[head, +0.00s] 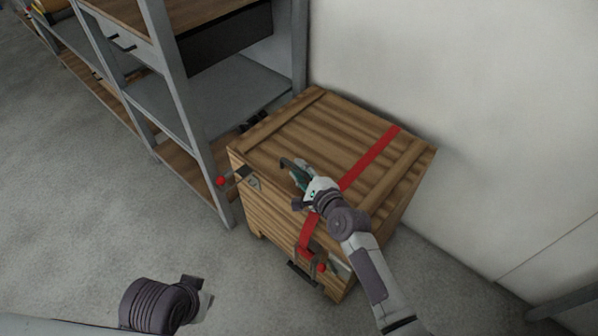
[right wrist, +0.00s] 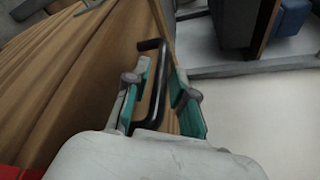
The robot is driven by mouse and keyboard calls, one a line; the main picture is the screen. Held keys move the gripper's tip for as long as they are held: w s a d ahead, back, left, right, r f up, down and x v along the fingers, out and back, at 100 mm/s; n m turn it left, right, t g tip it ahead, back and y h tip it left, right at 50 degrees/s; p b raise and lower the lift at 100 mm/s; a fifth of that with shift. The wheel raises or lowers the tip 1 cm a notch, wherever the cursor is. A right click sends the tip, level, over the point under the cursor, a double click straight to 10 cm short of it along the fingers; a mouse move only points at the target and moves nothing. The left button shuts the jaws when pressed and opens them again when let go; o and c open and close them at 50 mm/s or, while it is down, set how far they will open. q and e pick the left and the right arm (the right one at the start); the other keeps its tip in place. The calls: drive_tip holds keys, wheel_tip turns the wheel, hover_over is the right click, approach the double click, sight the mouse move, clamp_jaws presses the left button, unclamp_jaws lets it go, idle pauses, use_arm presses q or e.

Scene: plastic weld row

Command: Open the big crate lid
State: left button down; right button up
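The big wooden crate (head: 270,215) stands on the floor against the wall in the head view. Its slatted lid (head: 335,130) lies flat and closed on top. A black bar handle (right wrist: 153,90) on the crate shows in the right wrist view. My right gripper (head: 294,170) is at the front edge of the lid. In the right wrist view its teal-padded fingers are apart, with the handle between them; I cannot tell whether they touch it. A red strap (head: 371,160) crosses the lid. Latches with red knobs show at the left (head: 221,181) and front (head: 321,267).
A grey metal shelf rack (head: 205,95) with wooden boards stands close to the crate's left side. A pale wall (head: 480,90) is behind and right of the crate. The grey floor (head: 100,215) in front and to the left is clear.

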use_arm(q)
drive_tip(key=shift+s+r, duration=0.15)
drive_tip(key=shift+r, duration=0.25)
use_arm(e)
drive_tip(key=shift+w+a, duration=0.25)
drive_tip(key=shift+w, duration=0.05)
clamp_jaws()
